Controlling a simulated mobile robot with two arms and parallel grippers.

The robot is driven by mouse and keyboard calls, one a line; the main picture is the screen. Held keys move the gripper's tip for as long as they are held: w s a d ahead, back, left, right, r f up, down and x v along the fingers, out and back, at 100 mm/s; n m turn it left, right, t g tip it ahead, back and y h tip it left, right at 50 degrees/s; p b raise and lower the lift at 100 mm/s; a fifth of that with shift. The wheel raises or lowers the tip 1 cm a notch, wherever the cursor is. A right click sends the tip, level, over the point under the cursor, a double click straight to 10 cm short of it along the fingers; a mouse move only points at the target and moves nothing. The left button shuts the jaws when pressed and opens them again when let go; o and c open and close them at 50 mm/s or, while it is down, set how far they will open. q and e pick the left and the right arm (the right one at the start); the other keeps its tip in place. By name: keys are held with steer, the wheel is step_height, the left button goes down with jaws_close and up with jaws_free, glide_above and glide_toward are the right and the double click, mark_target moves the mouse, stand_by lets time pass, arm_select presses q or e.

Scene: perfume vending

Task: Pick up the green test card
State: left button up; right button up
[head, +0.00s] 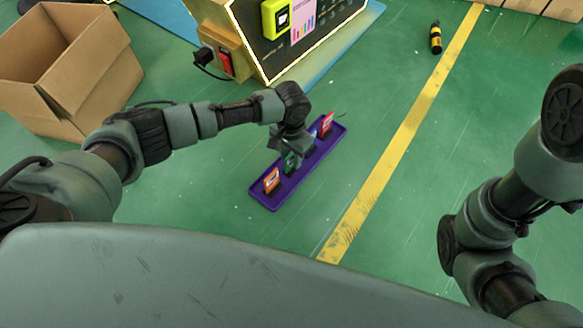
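The green test card (290,164) stands in a long purple tray (318,161), between an orange card (271,180) and a red card (327,124). My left gripper (291,152) points down directly over the green card and hides its upper part. The fingers overlap the card in this view. I cannot tell whether they touch it or how far apart they are. My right arm is at the right side, and its gripper is out of view.
An open cardboard box (70,70) stands at the upper left. A dark vending machine (290,45) with a yellow-green device stands at the top. A black and yellow bottle (436,40) lies at the upper right. Green floor with a yellow line (400,140) is clear right of the tray.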

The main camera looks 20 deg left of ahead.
arm_select(q)
step_height(320, 180, down, 2)
steer(key=shift+b, duration=0.4)
steer(key=shift+r, duration=0.1)
jaws_close()
steer(key=shift+r, duration=0.15)
